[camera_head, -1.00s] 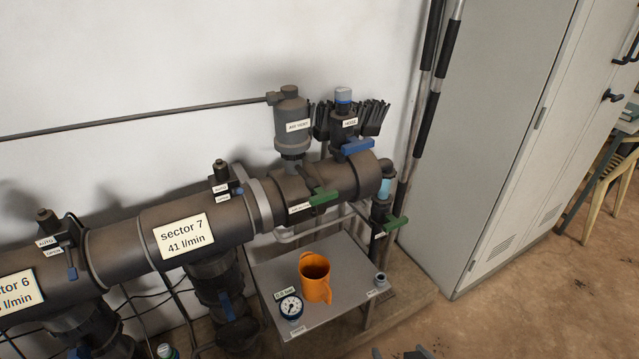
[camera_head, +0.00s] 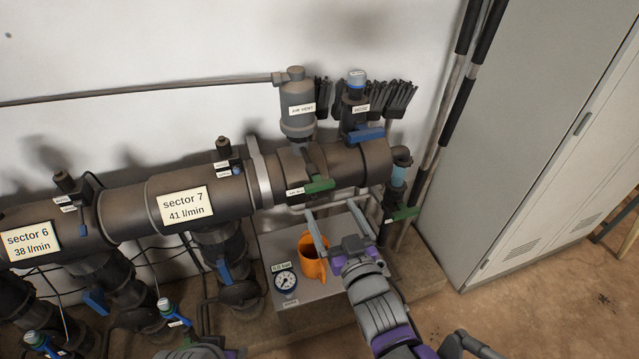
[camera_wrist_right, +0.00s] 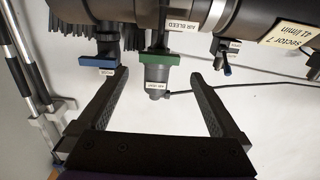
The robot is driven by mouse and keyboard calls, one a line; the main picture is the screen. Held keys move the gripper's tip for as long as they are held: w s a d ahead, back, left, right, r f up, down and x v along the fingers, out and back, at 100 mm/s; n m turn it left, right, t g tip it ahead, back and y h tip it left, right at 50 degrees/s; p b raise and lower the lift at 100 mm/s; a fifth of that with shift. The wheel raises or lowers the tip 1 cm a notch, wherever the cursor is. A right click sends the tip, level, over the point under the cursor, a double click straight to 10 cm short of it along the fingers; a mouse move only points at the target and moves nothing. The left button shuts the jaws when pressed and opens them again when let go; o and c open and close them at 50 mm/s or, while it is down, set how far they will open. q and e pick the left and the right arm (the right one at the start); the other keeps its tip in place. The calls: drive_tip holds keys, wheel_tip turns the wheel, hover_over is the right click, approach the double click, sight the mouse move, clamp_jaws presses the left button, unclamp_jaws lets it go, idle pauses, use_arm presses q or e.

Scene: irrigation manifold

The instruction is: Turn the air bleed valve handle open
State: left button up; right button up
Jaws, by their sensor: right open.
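The air bleed valve handle (camera_head: 319,186) is a green bar on the underside of the big dark pipe, beside a label. In the right wrist view the green handle (camera_wrist_right: 153,57) shows near the upper middle, by the AIR BLEED label (camera_wrist_right: 183,30). My right gripper (camera_head: 333,212) is open and empty, just below the handle in the head view, its fingers pointing up toward the pipe. In the wrist view the handle lies between the directions of the two fingertips (camera_wrist_right: 158,75), apparently apart from both. Only a grey and purple part of my left arm shows at the bottom edge; its fingers are hidden.
An orange jug (camera_head: 313,258) and a round gauge (camera_head: 286,281) stand on a grey shelf (camera_head: 300,290) below. A blue handle (camera_head: 366,135) and another green handle (camera_head: 404,214) are nearby. A grey cabinet (camera_head: 530,120) stands at the right.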

sight(321, 189)
drive_tip(key=x, duration=0.8)
drive_tip(key=shift+w+f+b, duration=0.1)
drive_tip(key=shift+w+b, duration=0.25)
drive_tip(key=shift+w, duration=0.05)
drive_tip(key=c, duration=1.1)
